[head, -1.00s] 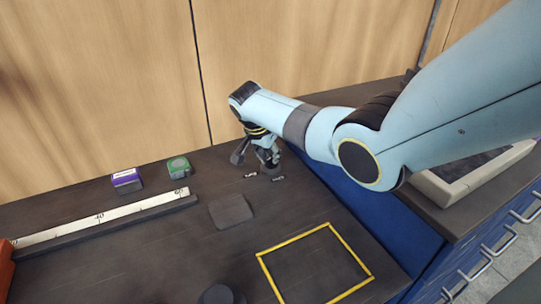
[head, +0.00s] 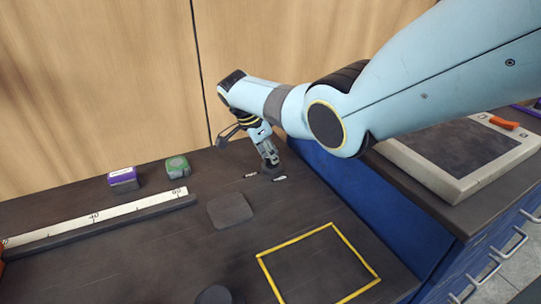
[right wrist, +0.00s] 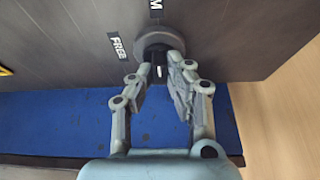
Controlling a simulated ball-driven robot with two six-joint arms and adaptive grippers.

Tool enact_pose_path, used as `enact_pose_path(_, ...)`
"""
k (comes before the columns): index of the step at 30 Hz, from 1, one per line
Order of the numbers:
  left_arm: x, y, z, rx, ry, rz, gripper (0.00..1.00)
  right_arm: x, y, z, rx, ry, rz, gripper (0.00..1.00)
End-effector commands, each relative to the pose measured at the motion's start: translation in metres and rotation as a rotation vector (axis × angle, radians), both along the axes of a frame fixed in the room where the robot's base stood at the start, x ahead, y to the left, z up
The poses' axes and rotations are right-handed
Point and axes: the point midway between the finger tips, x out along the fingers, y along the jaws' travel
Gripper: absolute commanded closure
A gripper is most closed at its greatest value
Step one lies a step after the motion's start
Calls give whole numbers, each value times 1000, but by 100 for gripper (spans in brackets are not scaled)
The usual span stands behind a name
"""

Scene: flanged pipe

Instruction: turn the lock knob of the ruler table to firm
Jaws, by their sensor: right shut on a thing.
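The lock knob (right wrist: 157,37) is a round dark grey disc with a raised grip bearing a white mark. It stands on the dark table top; in the head view the knob (head: 272,172) is partly covered by my fingers. My left gripper is not in view.
A long white ruler (head: 95,220) lies at the left. A purple-and-white box (head: 123,178) and a green block (head: 177,167) stand behind it. A grey pad (head: 230,210) and a yellow taped outline (head: 318,265) lie nearer. A wooden wall rises behind.

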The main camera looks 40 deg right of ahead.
Motion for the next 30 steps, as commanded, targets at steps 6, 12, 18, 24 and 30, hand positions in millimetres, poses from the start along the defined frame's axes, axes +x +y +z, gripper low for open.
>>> enact_pose_path(6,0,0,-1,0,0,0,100,-5,2,-6,6,13,-5,100)
enact_pose_path(12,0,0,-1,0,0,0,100,-5,2,-6,7,13,-5,78)
enact_pose_path(18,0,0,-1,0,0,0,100,-4,2,-5,5,9,-3,63)
enact_pose_path(24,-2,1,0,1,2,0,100,-2,2,-2,3,5,-2,63)
enact_pose_path(30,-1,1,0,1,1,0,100,2,11,22,2,0,0,63)
